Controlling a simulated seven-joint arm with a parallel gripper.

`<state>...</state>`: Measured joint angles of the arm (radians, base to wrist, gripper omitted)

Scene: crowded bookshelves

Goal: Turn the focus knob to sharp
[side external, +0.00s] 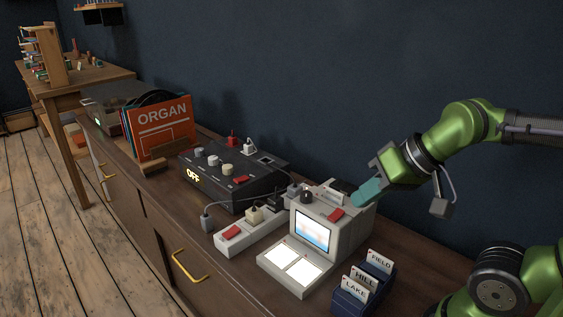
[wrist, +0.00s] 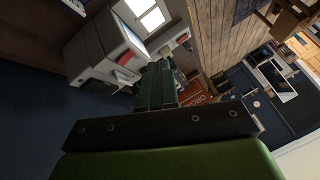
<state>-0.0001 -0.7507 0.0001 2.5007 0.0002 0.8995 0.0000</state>
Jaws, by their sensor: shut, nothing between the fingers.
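A pale grey viewer (side external: 328,238) with a lit, blurry screen (side external: 312,232) stands on the cabinet top. A dark round knob (side external: 306,196) shows at its upper left; I cannot tell for sure that it is the focus knob. A red switch (side external: 336,214) is on its upper front. My gripper (side external: 363,193), with teal fingers, is shut and empty at the viewer's upper right, away from the dark knob. Whether it touches the casing is unclear. In the wrist view the fingers (wrist: 156,85) point toward the scene beside the viewer (wrist: 95,48).
Dark blue card holders (side external: 350,298) with labelled cards stand right of the viewer. A white power strip (side external: 250,232) and a black box reading OFF (side external: 235,180) are left of it. An orange ORGAN sleeve (side external: 165,124) stands farther back. The wall is close behind.

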